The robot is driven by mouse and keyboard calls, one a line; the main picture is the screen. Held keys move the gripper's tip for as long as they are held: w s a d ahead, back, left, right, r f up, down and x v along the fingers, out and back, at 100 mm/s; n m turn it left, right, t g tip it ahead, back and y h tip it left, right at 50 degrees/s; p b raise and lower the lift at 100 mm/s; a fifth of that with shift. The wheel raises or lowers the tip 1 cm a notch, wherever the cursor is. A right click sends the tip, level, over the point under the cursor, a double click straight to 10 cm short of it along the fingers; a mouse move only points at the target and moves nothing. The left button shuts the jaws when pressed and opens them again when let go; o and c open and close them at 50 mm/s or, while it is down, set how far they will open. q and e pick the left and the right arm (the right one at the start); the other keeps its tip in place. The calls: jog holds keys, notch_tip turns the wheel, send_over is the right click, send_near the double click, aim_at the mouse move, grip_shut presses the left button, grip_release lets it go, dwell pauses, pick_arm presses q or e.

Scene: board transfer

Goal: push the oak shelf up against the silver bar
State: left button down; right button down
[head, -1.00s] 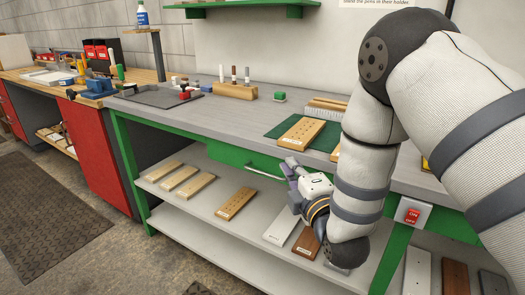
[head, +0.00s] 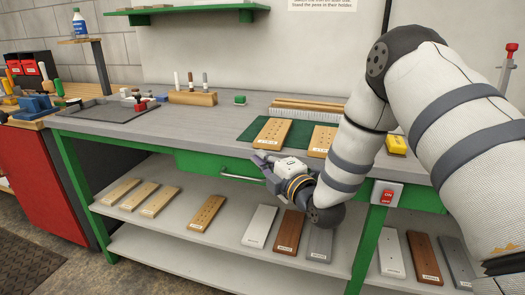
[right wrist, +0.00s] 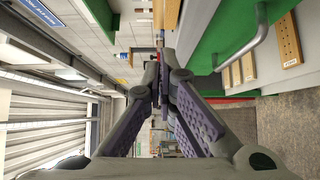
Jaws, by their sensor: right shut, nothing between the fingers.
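Two pale wood boards with rows of holes, the left one (head: 272,131) and the right one (head: 322,141), lie on a green mat (head: 250,131) on the bench top. Their labels are too small to read, so I cannot tell which is the oak shelf. A long pale metallic bar (head: 303,113), perhaps the silver bar, runs behind them; a gap shows between it and the left board. My right gripper (head: 264,170) is shut and empty, in front of the bench near the drawer. Its fingers converge in the right wrist view (right wrist: 160,72). My left gripper is not in view.
The lower shelf (head: 170,226) holds several pale boards, plus white (head: 260,226), brown (head: 289,231) and grey (head: 320,243) ones. A drawer handle (head: 240,177) is close to my gripper. A peg block (head: 192,98) and dark tray (head: 107,113) stand left on the bench.

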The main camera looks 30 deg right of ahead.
aim_at(268, 144)
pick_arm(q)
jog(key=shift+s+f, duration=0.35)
pick_arm(e)
jog(key=w+d, duration=0.1)
jog(key=w, duration=0.1)
jog(key=w+d, duration=0.1)
jog(key=d, duration=0.1)
jog(key=shift+w, duration=0.4)
jog(key=shift+w+d+f+b, duration=0.1)
jog(key=shift+w+d+b, duration=0.25)
jog(key=shift+w+d, duration=0.75)
jog(key=shift+d, duration=0.1)
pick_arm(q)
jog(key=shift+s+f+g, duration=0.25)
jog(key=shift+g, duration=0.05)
